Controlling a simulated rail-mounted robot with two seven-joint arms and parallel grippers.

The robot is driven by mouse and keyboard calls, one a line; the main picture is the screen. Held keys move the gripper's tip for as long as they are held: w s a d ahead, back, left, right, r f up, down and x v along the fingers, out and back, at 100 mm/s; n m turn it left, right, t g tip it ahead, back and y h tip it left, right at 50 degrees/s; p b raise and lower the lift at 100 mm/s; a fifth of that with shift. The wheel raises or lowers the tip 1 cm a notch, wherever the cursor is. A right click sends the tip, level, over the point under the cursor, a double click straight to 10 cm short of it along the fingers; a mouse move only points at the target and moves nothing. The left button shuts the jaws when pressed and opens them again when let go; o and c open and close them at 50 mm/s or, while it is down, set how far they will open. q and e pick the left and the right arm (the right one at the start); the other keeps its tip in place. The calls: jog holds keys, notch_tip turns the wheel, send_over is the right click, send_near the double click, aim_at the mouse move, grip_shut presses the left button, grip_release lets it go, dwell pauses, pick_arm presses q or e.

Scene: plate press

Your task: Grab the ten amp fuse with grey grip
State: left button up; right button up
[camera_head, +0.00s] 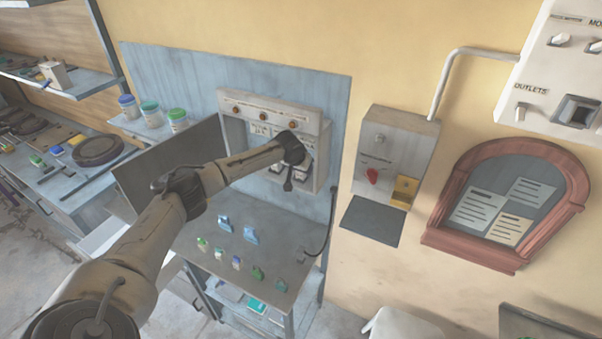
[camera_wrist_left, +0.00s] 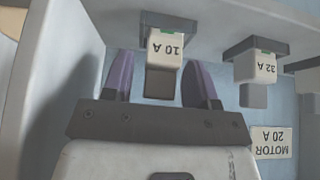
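The ten amp fuse (camera_wrist_left: 165,50) is in the left wrist view, its "10 A" label upside down. It has a pale body, a small green mark and a grey grip (camera_wrist_left: 160,83), and sits in a dark holder in the fuse box. My left gripper (camera_wrist_left: 158,78) is open, with one purple finger on each side of the fuse. A gap shows on the left; the right finger is very close, and I cannot tell if it touches. In the head view my left gripper (camera_head: 290,172) is at the open fuse box (camera_head: 228,103), and my arm hides the fuse. My right gripper is not in view.
A 32 A fuse (camera_wrist_left: 262,68) sits to the right of the ten amp fuse, above a "MOTOR 20 A" label (camera_wrist_left: 271,142). The box's side wall (camera_wrist_left: 58,70) is close on the left. Several small coloured fuses lie on the table (camera_head: 200,262) below.

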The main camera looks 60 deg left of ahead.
pick_arm(q)
jog(key=c, duration=0.8)
jog(key=shift+s+r, duration=0.1)
jog(key=shift+r, duration=0.05)
